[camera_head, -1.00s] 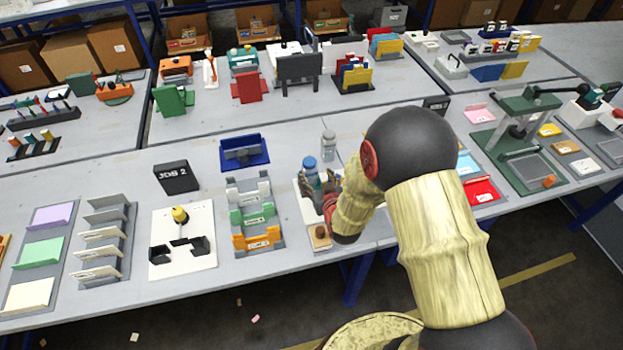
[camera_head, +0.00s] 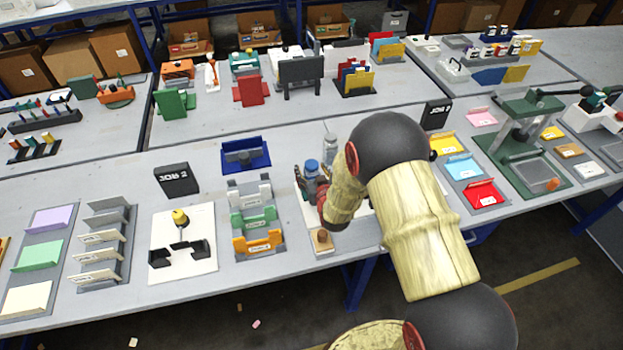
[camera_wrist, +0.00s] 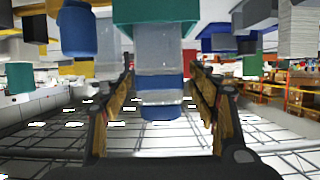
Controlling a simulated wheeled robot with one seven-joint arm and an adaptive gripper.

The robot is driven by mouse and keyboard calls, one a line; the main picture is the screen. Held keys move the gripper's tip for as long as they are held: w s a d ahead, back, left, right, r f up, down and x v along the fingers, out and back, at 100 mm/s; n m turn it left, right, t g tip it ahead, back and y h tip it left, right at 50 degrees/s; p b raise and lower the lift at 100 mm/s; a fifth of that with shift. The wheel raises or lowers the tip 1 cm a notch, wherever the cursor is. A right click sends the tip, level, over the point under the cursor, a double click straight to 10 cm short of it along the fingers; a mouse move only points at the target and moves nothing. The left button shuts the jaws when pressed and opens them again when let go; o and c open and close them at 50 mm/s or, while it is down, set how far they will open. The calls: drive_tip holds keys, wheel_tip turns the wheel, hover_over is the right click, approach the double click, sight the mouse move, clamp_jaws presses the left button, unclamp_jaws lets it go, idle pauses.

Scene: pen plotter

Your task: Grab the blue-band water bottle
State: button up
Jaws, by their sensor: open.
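The water bottle (camera_wrist: 160,86) shows upside down in the wrist view, with a clear body and blue bands. It stands between the two fingers of my open gripper (camera_wrist: 162,80), with visible gaps on both sides. In the head view, a blue-topped bottle (camera_head: 312,166) shows at my gripper (camera_head: 307,180), on a white board near the middle of the front table. My wrist hides its lower part. A grey, clear-looking bottle (camera_head: 330,146) stands just behind it.
A blue tray (camera_head: 245,160) and a rack of white, green and orange holders (camera_head: 256,241) stand left of the bottle. A blue jar-like object (camera_wrist: 77,32) shows at the wrist view's upper left. Coloured trays (camera_head: 461,168) lie right of my arm.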

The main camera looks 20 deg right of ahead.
drive_tip(key=shift+c, duration=0.8)
clamp_jaws()
